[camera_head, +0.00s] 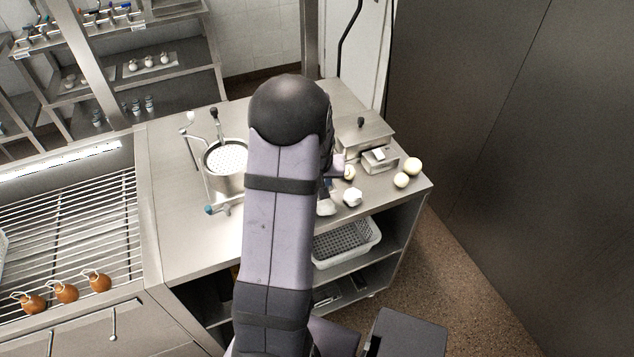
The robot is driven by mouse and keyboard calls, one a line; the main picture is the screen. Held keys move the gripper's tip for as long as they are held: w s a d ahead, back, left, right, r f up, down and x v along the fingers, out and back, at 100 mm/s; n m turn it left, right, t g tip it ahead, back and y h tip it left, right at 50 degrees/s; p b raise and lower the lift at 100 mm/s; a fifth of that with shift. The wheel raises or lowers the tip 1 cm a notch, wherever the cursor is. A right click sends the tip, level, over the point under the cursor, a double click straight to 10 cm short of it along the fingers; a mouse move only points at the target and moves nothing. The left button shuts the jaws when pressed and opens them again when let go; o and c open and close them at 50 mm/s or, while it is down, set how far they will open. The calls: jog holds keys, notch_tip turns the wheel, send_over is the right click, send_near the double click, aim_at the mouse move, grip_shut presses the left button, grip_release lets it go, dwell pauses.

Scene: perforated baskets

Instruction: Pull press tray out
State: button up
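A steel box-shaped unit (365,138) with a black knob on its lid stands at the back right of the steel counter. A smaller steel block (379,158) sits at its front; this may be the press tray, but I cannot tell for sure. My arm rises through the middle of the view and hides part of the counter. My gripper (328,194) shows only in part at the right side of the arm, near the counter, left of and in front of the steel unit. Its fingers are mostly hidden, so its opening is unclear.
Two cream balls (406,173) lie near the counter's right edge. A white faceted piece (352,197) and a pale ball (349,172) lie close to my gripper. A perforated pot (226,158) stands left of my arm. A white perforated basket (347,243) sits on the shelf below.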

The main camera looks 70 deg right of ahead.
jog(key=b+v, duration=0.1)
jog(key=v, duration=0.6)
jog(key=shift+a+b, duration=0.15)
jog(key=shift+b, duration=0.25)
jog(key=shift+s+r, duration=0.1)
jog(key=shift+r, duration=0.05)
jog(key=s+a+f+m+g+y, duration=0.1)
jog(key=a+f+y, duration=0.15)
jog(key=a, duration=0.55)
jog(key=s+a+f+m+y, duration=0.1)
jog(key=a+f+y, duration=0.15)
jog(key=a, duration=0.45)
jog(key=w+a+r+n, duration=0.1)
jog(key=w+a+n, duration=0.3)
jog(key=a, duration=0.6)
jog(key=w+a+r+n, duration=0.1)
jog(key=w+a+n, duration=0.3)
jog(key=a, duration=0.5)
jog(key=w+a+n+h, duration=0.1)
jog(key=w+a+n, duration=0.3)
jog(key=a+n, duration=0.3)
jog(key=a, duration=0.3)
jog(key=shift+w+a+r+g, duration=0.25)
jog(key=shift+a+r+g, duration=0.05)
jog(key=shift+r, duration=0.1)
